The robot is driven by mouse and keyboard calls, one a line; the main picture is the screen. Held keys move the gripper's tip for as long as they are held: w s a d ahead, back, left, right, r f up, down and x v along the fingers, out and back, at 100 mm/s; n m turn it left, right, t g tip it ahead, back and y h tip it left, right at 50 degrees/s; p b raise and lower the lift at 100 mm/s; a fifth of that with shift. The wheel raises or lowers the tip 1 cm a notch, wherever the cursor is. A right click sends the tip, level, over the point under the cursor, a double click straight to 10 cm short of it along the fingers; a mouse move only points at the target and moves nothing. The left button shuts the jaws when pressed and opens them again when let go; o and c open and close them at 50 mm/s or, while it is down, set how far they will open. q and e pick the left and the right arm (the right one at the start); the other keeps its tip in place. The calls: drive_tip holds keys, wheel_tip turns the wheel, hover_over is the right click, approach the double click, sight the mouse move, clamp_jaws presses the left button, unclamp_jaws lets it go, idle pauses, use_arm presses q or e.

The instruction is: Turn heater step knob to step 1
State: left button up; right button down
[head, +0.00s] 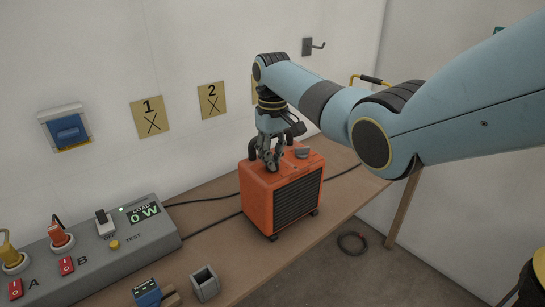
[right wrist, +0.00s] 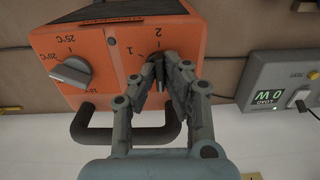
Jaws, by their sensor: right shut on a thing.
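The orange heater (head: 258,205) stands on the wooden bench in the head view, with its dark grille facing front right. Its top panel fills the upper left of the right wrist view (right wrist: 110,85). My right gripper (head: 270,162) reaches down to the heater's top. In the right wrist view its fingers (right wrist: 160,80) are shut on the step knob (right wrist: 154,58), a dark knob beside the printed 1 and 2. The fingers cover most of this knob, so I cannot tell where it points. My left gripper is not in view.
A grey temperature knob (right wrist: 72,72) sits beside the step knob on the panel. A dark handle (right wrist: 85,130) runs along the heater's edge. The grey power box (head: 100,255) at left reads LOAD 0 W. Black cables lie behind the heater.

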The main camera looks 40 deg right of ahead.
drive_tip(key=shift+r+m+p, duration=0.15)
drive_tip(key=shift+m+p, duration=0.7)
drive_tip(key=shift+m, duration=0.05)
drive_tip(key=m+p, duration=0.1)
drive_tip(key=m, duration=0.1)
drive_tip(key=shift+m+p, duration=0.3)
drive_tip(key=shift+p, duration=0.1)
drive_tip(key=m+p, duration=0.1)
drive_tip(key=m, duration=0.1)
drive_tip(key=shift+m, duration=0.4)
drive_tip(key=m+p, duration=0.1)
drive_tip(key=m, duration=0.1)
drive_tip(key=shift+m, duration=0.3)
drive_tip(key=m, duration=0.2)
drive_tip(key=shift+m, duration=0.4)
drive_tip(key=m, duration=0.4)
drive_tip(key=shift+m, duration=0.3)
drive_tip(key=m, duration=0.6)
drive_tip(key=shift+m, duration=0.4)
